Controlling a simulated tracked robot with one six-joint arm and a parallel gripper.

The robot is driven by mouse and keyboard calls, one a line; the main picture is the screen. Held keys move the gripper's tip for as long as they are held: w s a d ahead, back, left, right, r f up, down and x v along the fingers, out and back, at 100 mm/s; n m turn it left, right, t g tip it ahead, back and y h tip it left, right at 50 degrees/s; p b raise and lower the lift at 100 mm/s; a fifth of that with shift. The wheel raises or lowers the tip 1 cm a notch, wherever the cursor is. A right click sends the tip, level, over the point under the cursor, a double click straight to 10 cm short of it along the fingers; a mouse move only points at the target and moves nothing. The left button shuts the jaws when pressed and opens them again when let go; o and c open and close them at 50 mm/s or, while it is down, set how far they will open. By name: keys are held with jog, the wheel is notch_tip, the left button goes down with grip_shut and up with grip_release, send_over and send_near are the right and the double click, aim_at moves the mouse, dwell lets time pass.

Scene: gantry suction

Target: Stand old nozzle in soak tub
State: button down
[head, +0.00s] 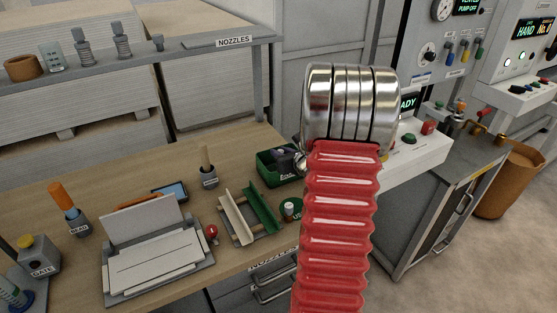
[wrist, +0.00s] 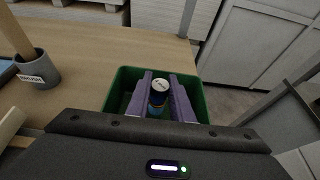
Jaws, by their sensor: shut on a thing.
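The soak tub, a green open box (head: 276,180), stands near the right end of the wooden bench in the head view, partly hidden behind my arm. It also shows in the wrist view (wrist: 120,86). My gripper (wrist: 160,95) has its two purple fingers shut on the old nozzle (wrist: 158,101), a small cylinder with a pale top and a blue body. The nozzle appears upright, within the tub's outline from above. Its lower end is hidden, so I cannot tell whether it touches the tub floor. In the head view my gripper (head: 288,158) shows only in part.
A grey cup with a wooden handle (head: 208,177) stands to the left. The nozzle shelf (head: 205,47) runs behind.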

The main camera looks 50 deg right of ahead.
jog(key=shift+f, duration=1.15)
jog(key=shift+f, duration=0.1)
jog(key=c, duration=1.6)
grip_release()
jog(key=shift+o, duration=0.2)
jog(key=v, duration=1.2)
jog(key=shift+s, duration=0.1)
